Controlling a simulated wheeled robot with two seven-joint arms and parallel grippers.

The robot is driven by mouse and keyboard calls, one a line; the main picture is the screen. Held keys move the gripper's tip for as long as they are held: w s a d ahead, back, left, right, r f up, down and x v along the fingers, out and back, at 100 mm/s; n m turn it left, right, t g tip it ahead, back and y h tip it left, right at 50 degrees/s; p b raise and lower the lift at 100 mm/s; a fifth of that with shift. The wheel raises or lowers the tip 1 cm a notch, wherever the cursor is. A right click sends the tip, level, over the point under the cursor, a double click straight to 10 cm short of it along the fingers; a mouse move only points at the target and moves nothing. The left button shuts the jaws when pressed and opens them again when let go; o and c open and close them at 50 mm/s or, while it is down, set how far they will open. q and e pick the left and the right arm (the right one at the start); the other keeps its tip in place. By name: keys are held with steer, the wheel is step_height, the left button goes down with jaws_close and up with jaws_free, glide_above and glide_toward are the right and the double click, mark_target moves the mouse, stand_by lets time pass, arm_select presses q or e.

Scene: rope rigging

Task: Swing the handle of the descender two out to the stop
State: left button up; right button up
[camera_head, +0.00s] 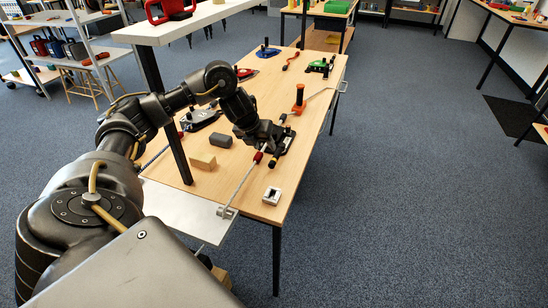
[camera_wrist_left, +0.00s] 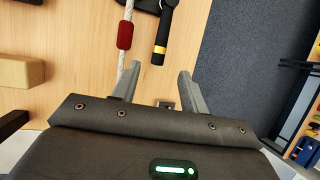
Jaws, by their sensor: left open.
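A black descender (camera_head: 285,139) sits on the wooden table under my left gripper. Its black handle with a yellow band (camera_wrist_left: 162,38) shows in the left wrist view and points toward the gripper. My left gripper (camera_wrist_left: 157,78) is open and empty. The handle's end lies just ahead of the gap between its fingertips, with no contact visible. A white rope (camera_wrist_left: 129,60) with a red sleeve (camera_wrist_left: 124,35) runs beside the handle, near the left finger. In the head view my left gripper (camera_head: 268,146) partly hides the descender. I cannot read a number on it, and the stop cannot be made out.
A wooden block (camera_head: 203,161), a dark grey block (camera_head: 220,140) and a small metal fitting (camera_head: 272,195) lie on the table (camera_head: 245,183). An orange post (camera_head: 299,100) and a green descender (camera_head: 317,67) stand farther back. A shelf post (camera_head: 178,150) rises close to my left arm.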

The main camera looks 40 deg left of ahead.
mark_target(273, 159)
arm_select(q)
steer(key=b+x, duration=0.1)
steer(key=x, duration=0.7)
steer(key=shift+w+f, duration=0.1)
steer(key=shift+f, duration=0.25)
steer(key=shift+w+f, duration=0.1)
steer(key=shift+f, duration=0.1)
steer(key=shift+w+f, duration=0.1)
steer(key=shift+f, duration=0.1)
arm_select(e)
steer(key=shift+w+d+f, duration=0.35)
steer(key=shift+w+d, duration=0.15)
steer(key=shift+d, duration=0.05)
steer(key=shift+w+d+f, duration=0.3)
steer(key=shift+w+d, duration=0.15)
steer(key=shift+d, duration=0.1)
steer(key=shift+s, duration=0.1)
arm_select(q)
jaws_close()
arm_select(e)
steer(key=shift+s+a, duration=0.2)
steer(key=shift+a, duration=0.25)
